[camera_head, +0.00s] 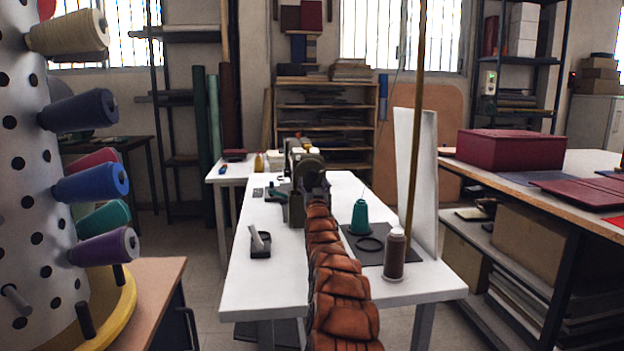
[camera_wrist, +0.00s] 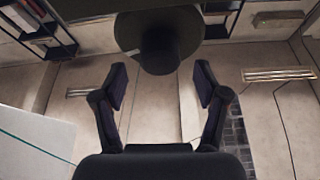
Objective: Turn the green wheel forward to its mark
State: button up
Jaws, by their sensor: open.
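A sewing machine (camera_head: 294,205) with a dark greenish body stands on the white table, partly hidden behind my arm. In the wrist view a dark round wheel (camera_wrist: 190,22) with a protruding hub (camera_wrist: 160,52) is at the top centre.
On the white table (camera_head: 270,292) are a black tray (camera_head: 260,245), a teal thread cone (camera_head: 360,217), a dark mat (camera_head: 400,253) and a brown spool (camera_head: 396,257). A pegged spool stand (camera_head: 30,200) rises at left. A bench with a dark red box (camera_head: 510,149) is at right.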

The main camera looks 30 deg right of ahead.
aim_at(313, 178)
jog(key=shift+w+d+r, duration=0.15)
jog(key=shift+w, duration=0.3)
jog(key=shift+w+d+r, duration=0.5)
jog(key=shift+w+d, duration=0.05)
jog(key=shift+w, duration=0.4)
jog(key=shift+w, duration=0.1)
jog(key=shift+c, duration=0.3)
jog(key=c, duration=1.1)
jog(key=shift+r+n+y+p, duration=0.1)
jog(key=shift+n+y+p, duration=0.2)
jog(key=shift+n+p, duration=0.3)
